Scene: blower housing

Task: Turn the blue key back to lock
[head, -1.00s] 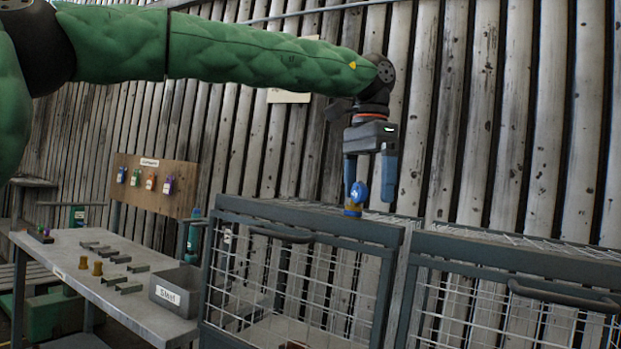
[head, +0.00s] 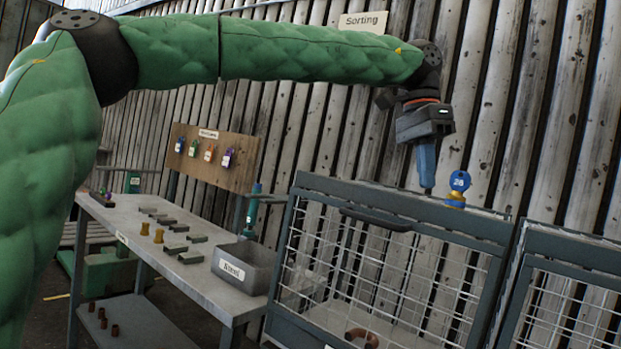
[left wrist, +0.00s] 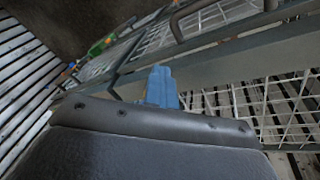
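The blue key (head: 459,181) stands upright in a brass lock (head: 455,200) on the top of the wire cage, near its right front corner. Its round, labelled head faces the camera. My left gripper (head: 428,188) hangs to the left of the key, apart from it, with its fingers pointing down. In the left wrist view its blue fingers (left wrist: 161,86) are together with nothing between them. The key does not show in the left wrist view. My right gripper is in neither view.
The wire cage (head: 400,213) has a dark handle on its front, and a brown curved part (head: 362,337) lies inside. A second cage (head: 570,250) stands at right. At left are a bench (head: 150,245) with metal parts, a labelled bin (head: 245,268) and a board of coloured tags (head: 208,160).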

